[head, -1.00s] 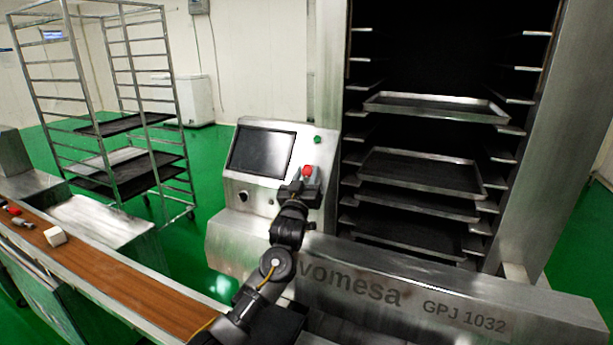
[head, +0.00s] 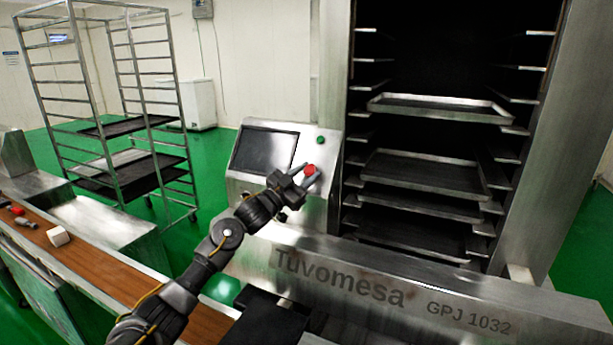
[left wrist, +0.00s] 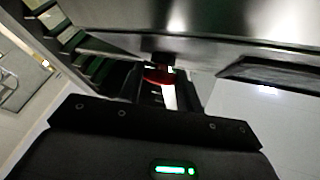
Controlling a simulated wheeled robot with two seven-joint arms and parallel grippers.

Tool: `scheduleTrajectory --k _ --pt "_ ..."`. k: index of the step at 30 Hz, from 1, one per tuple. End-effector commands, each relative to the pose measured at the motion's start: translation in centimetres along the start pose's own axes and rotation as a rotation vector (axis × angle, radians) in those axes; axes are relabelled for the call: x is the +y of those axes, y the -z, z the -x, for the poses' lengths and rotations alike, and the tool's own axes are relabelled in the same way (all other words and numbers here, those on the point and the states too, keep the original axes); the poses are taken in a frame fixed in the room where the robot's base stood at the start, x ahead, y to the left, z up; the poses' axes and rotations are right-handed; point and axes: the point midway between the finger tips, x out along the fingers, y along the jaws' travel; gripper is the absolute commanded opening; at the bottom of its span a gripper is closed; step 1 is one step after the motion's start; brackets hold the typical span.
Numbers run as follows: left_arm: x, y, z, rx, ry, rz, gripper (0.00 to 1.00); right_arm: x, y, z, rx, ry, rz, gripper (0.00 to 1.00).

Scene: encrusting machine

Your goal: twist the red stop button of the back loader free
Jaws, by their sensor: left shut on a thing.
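The red stop button (head: 309,169) sits on the sloped metal control panel of the back loader (head: 330,145), right of its dark screen. My left gripper (head: 306,175) reaches it from the lower left, with its fingers closed on either side of the button. The left wrist view also shows the red button (left wrist: 158,77) between the dark fingers, partly hidden by them. Whether the button has turned cannot be told. My right gripper is in neither view.
A green button (head: 320,140) is above the red one, and the dark screen (head: 264,151) is to its left. Metal trays (head: 440,106) sit in the open cabinet at right. A conveyor (head: 110,280) runs along the lower left, and a wheeled rack (head: 180,120) stands behind.

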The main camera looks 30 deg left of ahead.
Motion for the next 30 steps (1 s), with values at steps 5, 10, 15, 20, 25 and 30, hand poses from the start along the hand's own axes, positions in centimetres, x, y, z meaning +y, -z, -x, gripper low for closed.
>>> scheduleTrajectory --k 5,10,15,20,25,30 --pt "-0.20 -0.12 0.00 -0.004 -0.038 -0.027 0.13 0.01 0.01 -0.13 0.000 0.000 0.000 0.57" --pt "-0.18 -0.14 -0.03 -0.004 -0.054 -0.036 0.13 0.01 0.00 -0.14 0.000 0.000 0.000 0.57" --pt "-0.16 -0.15 -0.03 -0.005 -0.056 -0.037 0.13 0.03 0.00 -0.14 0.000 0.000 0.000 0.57" --pt "-0.17 -0.15 -0.02 -0.005 -0.055 -0.037 0.13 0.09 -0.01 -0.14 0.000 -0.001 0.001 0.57" --pt "-0.15 -0.12 -0.02 -0.004 -0.055 -0.036 0.55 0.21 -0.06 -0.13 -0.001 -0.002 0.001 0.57" --pt "-0.13 -0.08 -0.02 -0.002 -0.056 -0.036 0.57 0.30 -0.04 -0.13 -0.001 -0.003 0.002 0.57"
